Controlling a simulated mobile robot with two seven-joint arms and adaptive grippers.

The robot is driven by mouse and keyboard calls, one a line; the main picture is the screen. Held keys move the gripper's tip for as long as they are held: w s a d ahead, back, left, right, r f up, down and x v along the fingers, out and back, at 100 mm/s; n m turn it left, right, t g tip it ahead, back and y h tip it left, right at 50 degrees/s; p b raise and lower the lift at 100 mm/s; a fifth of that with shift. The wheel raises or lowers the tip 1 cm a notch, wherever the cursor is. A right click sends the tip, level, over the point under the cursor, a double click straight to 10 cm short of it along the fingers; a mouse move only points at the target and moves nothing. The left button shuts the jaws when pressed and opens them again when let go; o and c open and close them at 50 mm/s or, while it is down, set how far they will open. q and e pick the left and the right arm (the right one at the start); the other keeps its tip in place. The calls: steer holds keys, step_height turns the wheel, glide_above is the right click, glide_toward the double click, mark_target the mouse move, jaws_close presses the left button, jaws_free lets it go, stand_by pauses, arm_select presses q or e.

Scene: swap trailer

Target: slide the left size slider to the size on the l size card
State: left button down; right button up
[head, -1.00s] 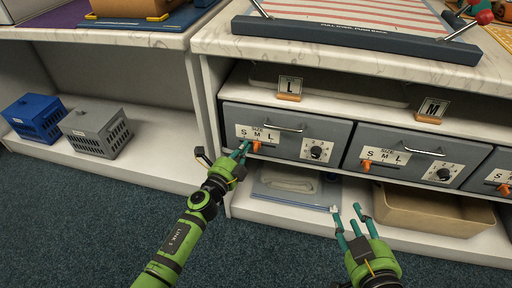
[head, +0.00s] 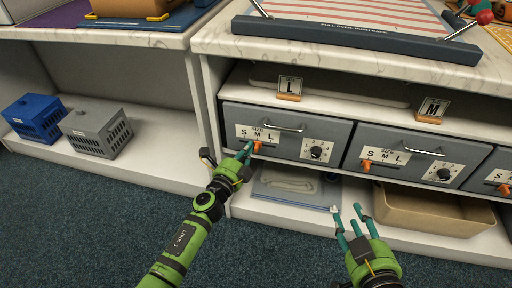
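The left drawer (head: 318,132) has a white size plate (head: 248,131) marked S, M, L. Its orange size slider (head: 257,146) stands about below the M. The L size card (head: 290,86) stands in an orange holder on the ledge above this drawer. My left gripper (head: 245,149) has its teal fingertips just left of the slider, close to or touching it; contact and finger gap are too small to tell. My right gripper (head: 349,212) is open and empty, in front of the lower shelf.
The middle drawer (head: 391,175) has its own slider and dial, with an M card (head: 432,108) above. A dial (head: 317,152) sits right of the left slider. A handle (head: 285,128) is above it.

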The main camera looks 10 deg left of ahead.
arm_select(q)
steer(key=shift+d, duration=1.6)
steer(key=shift+a, duration=0.15)
steer(key=p, duration=0.1)
glide_toward(261, 146)
steer(key=shift+d+v, duration=0.15)
steer(key=shift+v, duration=0.5)
steer(key=shift+d+v, duration=0.15)
steer(key=shift+v, duration=0.55)
steer(key=shift+r, duration=0.1)
